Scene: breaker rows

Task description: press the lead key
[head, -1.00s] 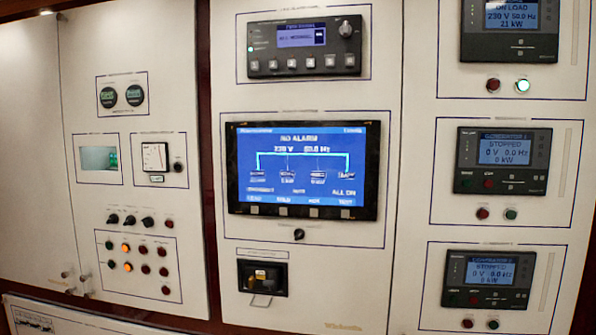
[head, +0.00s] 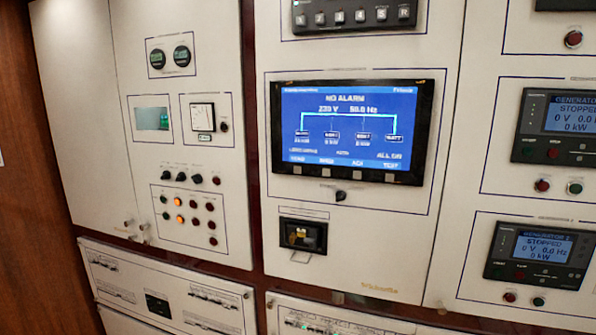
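A large blue display (head: 345,105) in a black frame stands on the middle cabinet panel and reads NO ALARM, 220 V and 50.0 Hz. Along its lower frame is a row of small grey keys, each under a blurred screen label. The leftmost key (head: 297,169) sits under a label that looks like LEAD. The other keys to its right include one (head: 326,172) under a label like MODE and one (head: 389,178) under TEST. Nothing covers the keys. Neither of my grippers is in view.
A black knob (head: 340,196) and a black socket unit (head: 303,235) sit below the display. A keypad unit (head: 354,16) is above it. Generator controllers (head: 555,127) are at the right, and lamps and switches (head: 190,213) at the left. The space before the panels looks clear.

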